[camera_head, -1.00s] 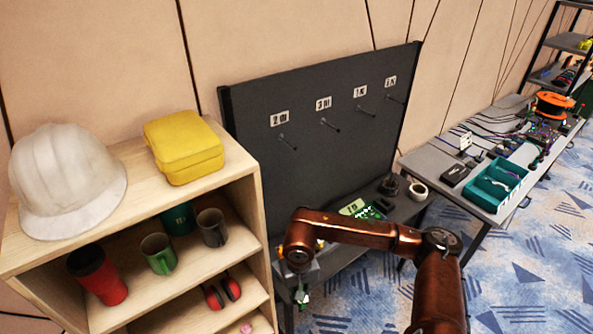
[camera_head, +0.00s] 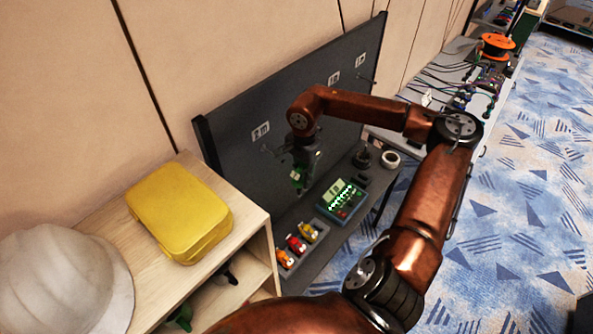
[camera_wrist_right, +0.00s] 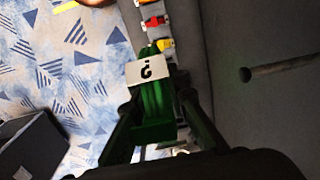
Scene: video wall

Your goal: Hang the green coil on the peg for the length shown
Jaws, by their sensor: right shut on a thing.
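My right gripper (camera_head: 302,160) is shut on the green coil (camera_head: 296,177) in front of the dark peg board (camera_head: 225,128). In the head view, the leftmost peg (camera_head: 268,149) is bare under a label that looks like "2 m" (camera_head: 261,131). Two more labels show at right; my arm hides another. A teal tester (camera_head: 342,201) has lit green lights; its display is too small to read.
A tray with orange, red and yellow coils (camera_head: 297,243) lies on the bench left of the tester. A white tape roll (camera_head: 390,159) is at the bench's right. A wooden shelf with a yellow case (camera_head: 180,212) and white helmet (camera_head: 62,285) stands at left.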

